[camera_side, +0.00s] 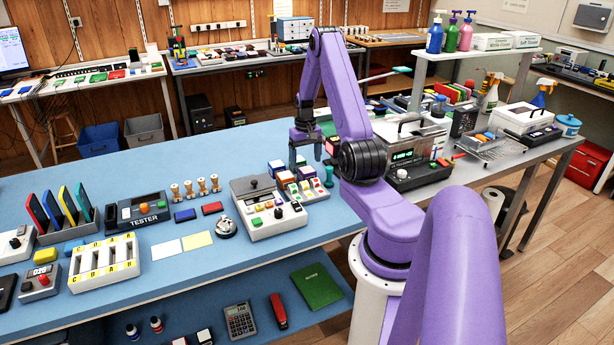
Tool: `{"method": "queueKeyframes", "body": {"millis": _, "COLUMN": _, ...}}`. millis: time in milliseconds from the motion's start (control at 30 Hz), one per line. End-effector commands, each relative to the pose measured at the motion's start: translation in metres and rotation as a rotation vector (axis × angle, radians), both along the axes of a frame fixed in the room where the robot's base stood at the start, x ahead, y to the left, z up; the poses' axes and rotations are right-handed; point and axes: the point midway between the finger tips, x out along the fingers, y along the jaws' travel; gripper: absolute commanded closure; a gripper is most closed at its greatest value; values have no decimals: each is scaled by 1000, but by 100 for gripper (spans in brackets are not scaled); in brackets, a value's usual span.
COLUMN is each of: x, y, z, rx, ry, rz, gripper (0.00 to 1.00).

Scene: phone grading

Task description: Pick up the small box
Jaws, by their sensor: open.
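My purple arm reaches over the blue bench and its gripper (305,164) points down, with its two dark fingers apart and nothing visible between them. A group of small boxes lies under and beside it. I cannot tell which one is the task's small box. The gripper looks above the group, and its exact height over it is unclear. The fingers partly hide the back of the group.
A grey control machine (262,222) stands left of the boxes, with a bell (226,228) beside it. A teal stamp-like piece (328,176) stands just right of them. A tester (141,212) and a lettered rack (104,262) stand further left. The blue bench (300,246) is clear in front.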

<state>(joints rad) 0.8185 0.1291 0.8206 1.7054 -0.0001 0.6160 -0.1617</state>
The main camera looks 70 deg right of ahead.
Motion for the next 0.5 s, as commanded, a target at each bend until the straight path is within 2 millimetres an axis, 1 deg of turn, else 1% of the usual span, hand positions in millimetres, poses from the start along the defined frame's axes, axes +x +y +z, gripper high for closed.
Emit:
{"method": "queueKeyframes", "body": {"millis": 167, "x": -1, "y": 0, "z": -10, "rx": 1, "ry": 1, "rz": 0, "gripper": 17}}
{"method": "queueKeyframes", "body": {"millis": 267, "x": -2, "y": 0, "z": -21, "rx": 2, "ry": 2, "rz": 0, "gripper": 17}}
{"method": "queueKeyframes", "body": {"millis": 400, "x": -5, "y": -2, "z": -41, "rx": 1, "ry": 1, "rz": 1, "gripper": 17}}
{"method": "queueKeyframes", "body": {"millis": 500, "x": -5, "y": -2, "z": -52, "rx": 1, "ry": 1, "rz": 1, "gripper": 17}}
